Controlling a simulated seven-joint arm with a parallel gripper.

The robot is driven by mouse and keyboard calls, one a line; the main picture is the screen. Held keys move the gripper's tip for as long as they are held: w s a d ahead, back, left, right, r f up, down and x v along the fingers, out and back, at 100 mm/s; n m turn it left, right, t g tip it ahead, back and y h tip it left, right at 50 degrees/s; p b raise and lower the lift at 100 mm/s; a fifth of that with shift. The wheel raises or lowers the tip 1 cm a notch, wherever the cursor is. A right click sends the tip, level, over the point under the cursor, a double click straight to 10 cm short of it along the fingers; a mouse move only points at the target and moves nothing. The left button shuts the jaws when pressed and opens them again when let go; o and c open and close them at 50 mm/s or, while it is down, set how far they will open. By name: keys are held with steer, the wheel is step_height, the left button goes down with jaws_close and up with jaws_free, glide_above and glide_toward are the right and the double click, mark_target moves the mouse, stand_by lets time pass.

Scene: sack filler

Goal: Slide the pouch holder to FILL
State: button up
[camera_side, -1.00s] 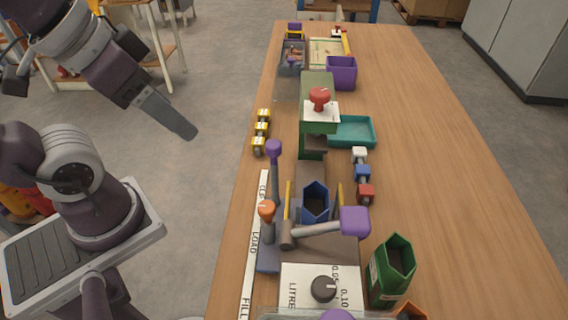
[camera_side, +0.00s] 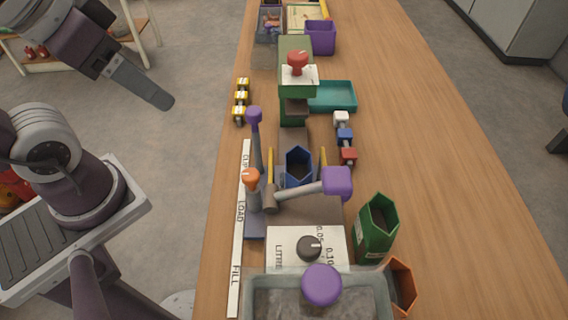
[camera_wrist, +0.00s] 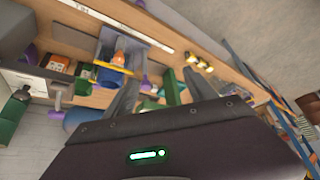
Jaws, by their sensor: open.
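The pouch holder (camera_side: 255,223) stands on the track beside the white strip (camera_side: 240,228) marked CLIP, LOAD and FILL. It is roughly level with LOAD; FILL is nearer the camera. An orange knob (camera_side: 251,179) stands on its left side. A dark blue six-sided pouch (camera_side: 299,168) sits upright between yellow posts. In the wrist view the orange knob (camera_wrist: 119,59) and blue pouch (camera_wrist: 108,76) show beyond the fingers. My gripper (camera_side: 160,98) is open and empty, high to the left of the table, clear of the holder. Its two fingers show in the wrist view (camera_wrist: 160,92).
A purple-topped lever (camera_side: 254,115) and a purple-ended arm (camera_side: 336,183) rise close to the pouch. A green press with a red knob (camera_side: 297,62) stands behind. A grey hopper (camera_side: 255,302) and green pouch (camera_side: 377,230) are in front. The table's right side is clear.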

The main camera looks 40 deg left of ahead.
stand_by(0.3)
steer(key=shift+w, duration=0.1)
steer(key=c, duration=0.3)
steer(key=m+g, duration=0.6)
steer(key=m, duration=0.1)
glide_above(252, 110)
step_height(252, 110, down, 3)
steer(key=shift+r, duration=0.15)
step_height(252, 110, down, 6)
steer(key=shift+f, duration=0.25)
steer(key=shift+c, duration=0.3)
jaws_close()
